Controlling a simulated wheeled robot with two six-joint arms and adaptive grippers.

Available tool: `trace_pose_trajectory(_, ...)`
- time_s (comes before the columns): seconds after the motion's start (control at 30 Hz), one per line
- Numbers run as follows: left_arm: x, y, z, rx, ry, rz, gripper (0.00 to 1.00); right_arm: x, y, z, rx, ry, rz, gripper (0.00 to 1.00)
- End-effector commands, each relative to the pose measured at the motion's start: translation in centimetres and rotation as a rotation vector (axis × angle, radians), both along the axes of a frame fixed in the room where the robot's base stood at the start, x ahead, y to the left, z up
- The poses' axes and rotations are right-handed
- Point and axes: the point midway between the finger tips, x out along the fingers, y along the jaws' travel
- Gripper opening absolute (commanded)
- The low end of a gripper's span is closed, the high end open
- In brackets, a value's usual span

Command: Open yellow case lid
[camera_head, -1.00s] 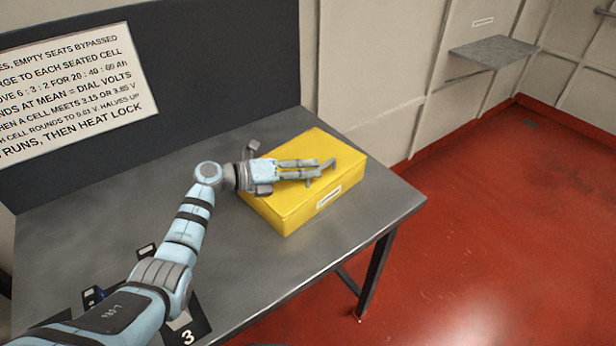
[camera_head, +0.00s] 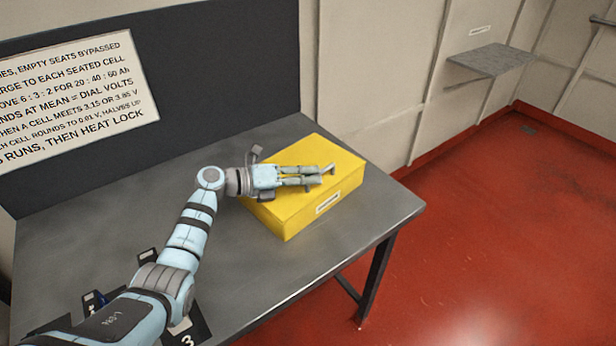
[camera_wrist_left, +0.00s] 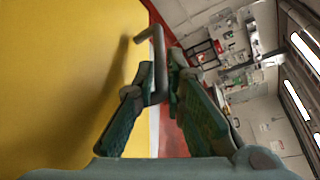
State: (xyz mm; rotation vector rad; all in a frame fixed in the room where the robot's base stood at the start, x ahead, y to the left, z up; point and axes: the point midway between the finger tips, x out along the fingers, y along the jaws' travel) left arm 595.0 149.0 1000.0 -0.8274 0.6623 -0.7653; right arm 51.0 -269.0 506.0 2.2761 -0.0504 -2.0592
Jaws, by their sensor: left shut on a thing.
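The yellow case (camera_head: 318,156) sits on the grey metal table, and its lid looks closed. A grey bar handle (camera_wrist_left: 150,36) stands out from the yellow face in the left wrist view. My left gripper (camera_head: 321,176) reaches across the top of the case from the left. Its fingers (camera_wrist_left: 167,85) are shut on the handle near the lid's edge. The fingers and arm hide part of the case top. My right gripper is out of view.
The table (camera_head: 130,240) is bare around the case, with its right edge close by. Dark numbered items (camera_head: 95,302) lie at the front left, partly behind my arm. A sign (camera_head: 80,100) is on the back panel. A wall shelf (camera_head: 492,59) is far right.

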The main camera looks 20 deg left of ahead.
Motion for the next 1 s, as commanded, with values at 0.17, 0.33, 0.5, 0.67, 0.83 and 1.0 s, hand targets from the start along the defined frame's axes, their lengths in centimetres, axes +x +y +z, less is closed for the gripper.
trace_pose_trajectory(0.17, 0.0, 0.1, 0.2, 0.002, 0.002, 0.002, 0.00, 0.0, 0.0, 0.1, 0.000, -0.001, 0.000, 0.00)
trace_pose_trajectory(0.33, 0.1, 0.2, 0.6, 0.000, 0.000, 0.001, 0.00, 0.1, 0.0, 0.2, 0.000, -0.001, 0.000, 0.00)
trace_pose_trajectory(0.5, 0.2, 0.3, 1.4, 0.000, -0.003, 0.001, 0.00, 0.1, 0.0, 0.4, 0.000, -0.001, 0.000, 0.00)
trace_pose_trajectory(0.67, 0.3, 0.7, 2.6, -0.021, 0.011, 0.001, 0.00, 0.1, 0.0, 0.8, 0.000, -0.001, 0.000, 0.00)
trace_pose_trajectory(0.83, 0.6, 1.6, 4.7, -0.129, 0.087, 0.002, 0.00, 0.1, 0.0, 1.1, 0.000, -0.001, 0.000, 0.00)
trace_pose_trajectory(1.0, 1.0, 3.1, 6.8, -0.259, 0.183, 0.005, 0.00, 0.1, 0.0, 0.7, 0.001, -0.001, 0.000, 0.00)
